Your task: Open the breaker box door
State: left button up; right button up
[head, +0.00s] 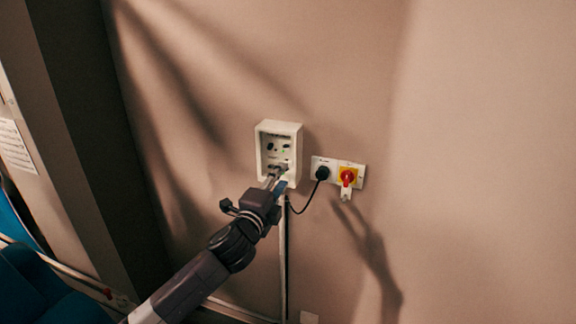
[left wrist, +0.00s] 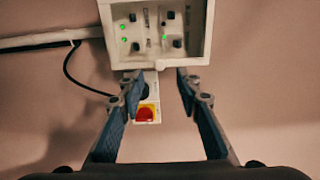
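The breaker box (head: 262,150) is a small white box on the wall, near the middle of the head view. Its recessed front shows several dark switches and green lights. I cannot make out a separate door panel or whether one covers the front. My left gripper (head: 277,174) reaches up from the lower left to the lower part of the box. In the left wrist view the box (left wrist: 156,62) is at the top, and my left gripper's fingers (left wrist: 158,80) are spread apart with nothing between them. I cannot tell whether they touch the box. My right gripper is not in view.
Right of the box, a white socket plate holds a black plug (head: 322,173) with a cable. Beside it is a red switch on yellow (head: 348,177). A pale conduit (head: 283,255) runs down below the box. Blue seating (head: 35,285) stands at lower left. The right wall is bare.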

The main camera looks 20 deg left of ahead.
aim_at(274, 160)
pick_arm(q)
jog(key=w+p, duration=0.1)
jog(key=w, duration=0.5)
jog(key=shift+w, duration=0.25)
jog(key=shift+d, duration=0.1)
jog(key=shift+c, duration=0.3)
grip_shut()
jog(key=shift+f, duration=0.1)
